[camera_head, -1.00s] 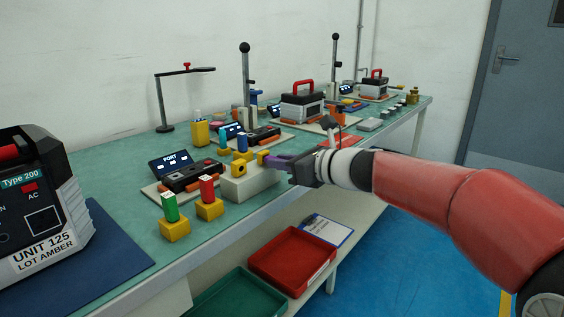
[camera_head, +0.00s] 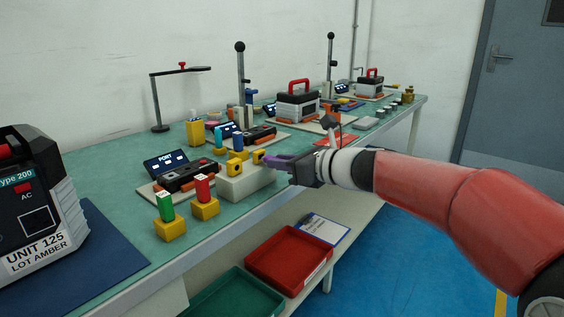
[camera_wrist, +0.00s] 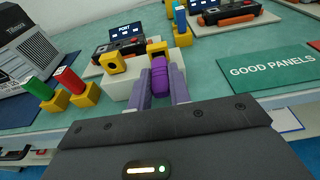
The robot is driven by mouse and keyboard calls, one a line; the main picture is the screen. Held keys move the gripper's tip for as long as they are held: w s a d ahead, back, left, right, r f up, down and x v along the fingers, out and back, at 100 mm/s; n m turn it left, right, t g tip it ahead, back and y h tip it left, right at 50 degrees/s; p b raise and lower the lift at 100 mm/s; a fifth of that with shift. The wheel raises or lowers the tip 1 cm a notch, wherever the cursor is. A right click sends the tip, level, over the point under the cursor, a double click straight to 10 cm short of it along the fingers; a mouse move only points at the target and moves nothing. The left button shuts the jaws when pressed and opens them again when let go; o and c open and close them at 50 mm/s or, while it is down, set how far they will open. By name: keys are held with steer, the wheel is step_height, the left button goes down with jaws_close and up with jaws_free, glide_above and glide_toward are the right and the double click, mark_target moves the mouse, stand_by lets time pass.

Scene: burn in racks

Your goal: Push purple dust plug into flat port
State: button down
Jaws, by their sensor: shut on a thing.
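The purple dust plug (camera_wrist: 160,76) is held between the two fingers of my gripper (camera_wrist: 162,92), which is shut on it. In the head view my gripper (camera_head: 280,163) points left, beside a white block (camera_head: 246,184). Two yellow ports stand on that block. The left yellow port (camera_wrist: 112,64) shows a dark opening and is clear of the plug. The right yellow port (camera_wrist: 157,47) is straight ahead of the plug's tip and partly hidden by it; it also shows in the head view (camera_head: 258,157). I cannot tell whether plug and port touch, or the shape of this port's opening.
A green plug (camera_head: 165,206) and a red plug (camera_head: 202,188) stand in yellow holders left of the block. A device with a PORT screen (camera_head: 172,162) lies behind. A red tray (camera_head: 290,258) is below the bench edge. A green GOOD PANELS mat (camera_wrist: 270,70) is at right.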

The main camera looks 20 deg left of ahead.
steer(key=shift+d, duration=0.15)
steer(key=shift+s+d, duration=0.35)
steer(key=shift+d, duration=0.3)
